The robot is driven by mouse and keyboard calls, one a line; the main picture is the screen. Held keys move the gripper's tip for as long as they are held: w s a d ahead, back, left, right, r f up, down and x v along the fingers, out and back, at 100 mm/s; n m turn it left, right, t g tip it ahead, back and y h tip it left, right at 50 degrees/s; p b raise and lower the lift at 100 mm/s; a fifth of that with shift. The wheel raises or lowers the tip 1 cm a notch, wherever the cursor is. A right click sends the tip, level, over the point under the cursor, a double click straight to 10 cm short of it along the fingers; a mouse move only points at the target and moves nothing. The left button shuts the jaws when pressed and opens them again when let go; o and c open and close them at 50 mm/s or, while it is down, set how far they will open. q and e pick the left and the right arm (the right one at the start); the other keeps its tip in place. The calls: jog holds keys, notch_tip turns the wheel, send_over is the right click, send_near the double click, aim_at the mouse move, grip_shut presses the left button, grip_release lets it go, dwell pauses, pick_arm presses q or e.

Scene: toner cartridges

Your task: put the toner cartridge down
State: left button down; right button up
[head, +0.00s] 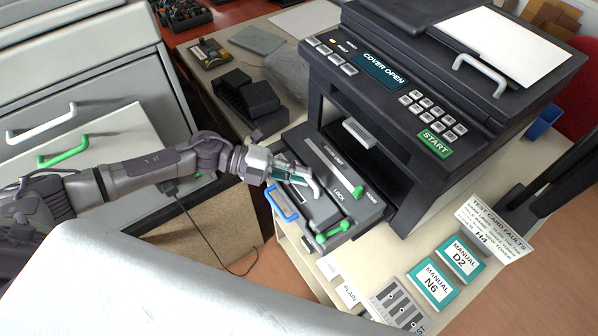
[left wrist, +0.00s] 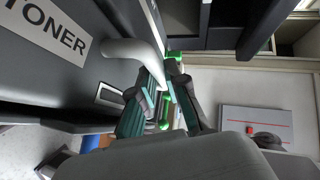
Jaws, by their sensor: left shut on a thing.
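Whether the cartridge rests on something below is hidden. My right gripper is not in view.
The printer (head: 400,75) reads COVER OPEN. Black boxes (head: 247,95) stand behind my left arm. Cabinet drawers (head: 90,150) are at left.

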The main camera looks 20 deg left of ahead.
pick_arm(q)
jog(key=c, duration=1.4)
grip_release()
jog(key=shift+o, duration=1.1)
jog(key=shift+a, duration=0.25)
jog(key=b+v, duration=0.2)
jog(key=v, duration=0.5)
jog(key=shift+b, duration=0.3)
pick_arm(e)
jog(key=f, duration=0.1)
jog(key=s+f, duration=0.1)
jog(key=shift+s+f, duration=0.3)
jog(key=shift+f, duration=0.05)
pick_arm(q)
jog(key=shift+s, duration=0.1)
